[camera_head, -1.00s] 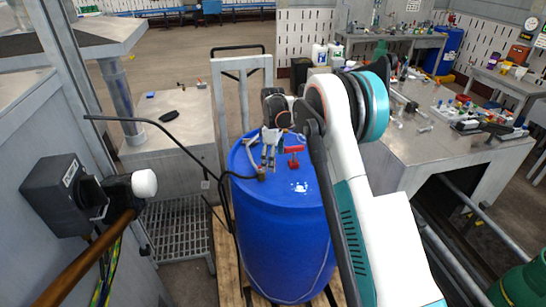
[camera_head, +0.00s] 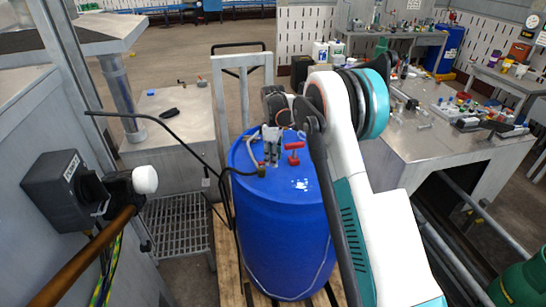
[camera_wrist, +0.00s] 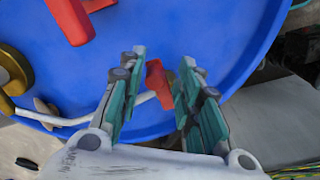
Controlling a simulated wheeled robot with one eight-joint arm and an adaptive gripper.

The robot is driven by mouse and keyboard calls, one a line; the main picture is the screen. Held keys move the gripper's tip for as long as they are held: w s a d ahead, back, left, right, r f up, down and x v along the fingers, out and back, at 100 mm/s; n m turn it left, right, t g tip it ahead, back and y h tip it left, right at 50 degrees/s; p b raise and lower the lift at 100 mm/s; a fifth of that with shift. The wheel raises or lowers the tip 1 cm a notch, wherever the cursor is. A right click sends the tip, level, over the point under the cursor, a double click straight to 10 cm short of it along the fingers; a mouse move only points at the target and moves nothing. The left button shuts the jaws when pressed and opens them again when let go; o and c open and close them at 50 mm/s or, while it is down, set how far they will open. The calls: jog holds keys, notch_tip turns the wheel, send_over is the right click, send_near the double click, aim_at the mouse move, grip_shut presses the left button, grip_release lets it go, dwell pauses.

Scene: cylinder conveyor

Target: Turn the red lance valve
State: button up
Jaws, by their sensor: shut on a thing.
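The blue drum (camera_head: 285,235) stands upright, with a red T-shaped handle (camera_head: 294,153) on its lid. That handle also shows at the top left of the wrist view (camera_wrist: 70,20). A smaller red piece (camera_wrist: 157,84), which looks like the lance valve's lever, sits between my fingers at the end of a pale curved tube (camera_wrist: 125,102). My gripper (camera_head: 271,155) points down over the lid, left of the T-shaped handle. In the wrist view my gripper (camera_wrist: 152,85) is shut on the red piece. My fingers hide part of it.
A black hose (camera_head: 165,122) arches from the left to the drum lid. A brass fitting (camera_wrist: 12,75) lies left of my fingers. A cart frame (camera_head: 243,75) stands behind the drum. A cluttered metal table (camera_head: 440,150) is at right and a black box (camera_head: 55,185) at left.

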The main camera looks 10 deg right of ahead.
jog(key=o, duration=0.5)
jog(key=shift+w+d, duration=0.2)
jog(key=shift+w, duration=0.1)
jog(key=shift+s, duration=0.1)
jog(key=shift+c, duration=0.3)
jog(key=shift+s+b, duration=0.3)
jog(key=shift+s, duration=0.3)
jog(key=c, duration=0.4)
jog(key=shift+o, duration=0.2)
jog(key=shift+a, duration=0.1)
jog(key=shift+s, duration=0.15)
jog(key=shift+s+a, duration=0.25)
jog(key=shift+s, duration=0.25)
jog(key=shift+c, duration=0.7)
jog(key=shift+a+b, duration=0.1)
jog(key=shift+b, duration=0.2)
